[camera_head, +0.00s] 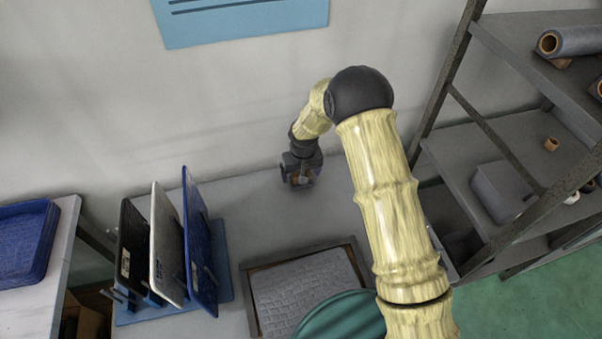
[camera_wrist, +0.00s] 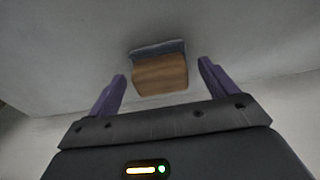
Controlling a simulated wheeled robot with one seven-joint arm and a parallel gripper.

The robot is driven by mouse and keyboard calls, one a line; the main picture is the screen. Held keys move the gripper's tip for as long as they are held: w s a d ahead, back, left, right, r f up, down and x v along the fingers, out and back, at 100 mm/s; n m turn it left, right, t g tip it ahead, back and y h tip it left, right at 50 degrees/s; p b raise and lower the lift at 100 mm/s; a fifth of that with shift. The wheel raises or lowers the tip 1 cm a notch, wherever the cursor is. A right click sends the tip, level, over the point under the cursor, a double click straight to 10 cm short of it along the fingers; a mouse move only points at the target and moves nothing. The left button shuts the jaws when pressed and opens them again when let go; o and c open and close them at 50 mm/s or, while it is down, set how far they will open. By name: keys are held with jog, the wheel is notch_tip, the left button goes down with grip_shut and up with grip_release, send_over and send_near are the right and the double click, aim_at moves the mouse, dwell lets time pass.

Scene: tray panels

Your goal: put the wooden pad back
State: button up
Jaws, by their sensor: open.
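The wooden pad (camera_wrist: 160,76) is a small brown block with a grey-blue layer along its far edge. In the wrist view it lies on the grey table top between the two purple fingertips of my gripper (camera_wrist: 162,69). A gap shows on both sides, and the fingers do not appear to touch it. In the head view my gripper (camera_head: 300,180) is low over the table near the wall.
A blue rack (camera_head: 224,262) at left holds upright black (camera_head: 133,245), white (camera_head: 167,245) and blue (camera_head: 200,245) panels. A framed tray (camera_head: 254,298) with a pale textured panel lies in front. A round teal thing (camera_head: 340,318) overlaps it. Shelves (camera_head: 480,165) stand at right.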

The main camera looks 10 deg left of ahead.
notch_tip(320, 180, up, 12)
jog(key=s, duration=0.1)
jog(key=shift+s+d+f, duration=0.15)
jog(key=shift+s+d, duration=0.15)
jog(key=shift+s, duration=0.05)
dwell(0.5)
jog(key=s+d+r+m, duration=0.2)
jog(key=s+d+r, duration=0.2)
jog(key=s+d, duration=0.5)
jog(key=s+d+r+m+t, duration=0.1)
jog(key=s+d+r+m, duration=0.2)
jog(key=s+d, duration=0.7)
jog(key=d+r, duration=0.2)
jog(key=d, duration=0.5)
jog(key=shift+s+d+h, duration=0.15)
jog(key=shift+s+h, duration=0.1)
jog(key=shift+h, duration=0.15)
jog(key=shift+w, duration=0.1)
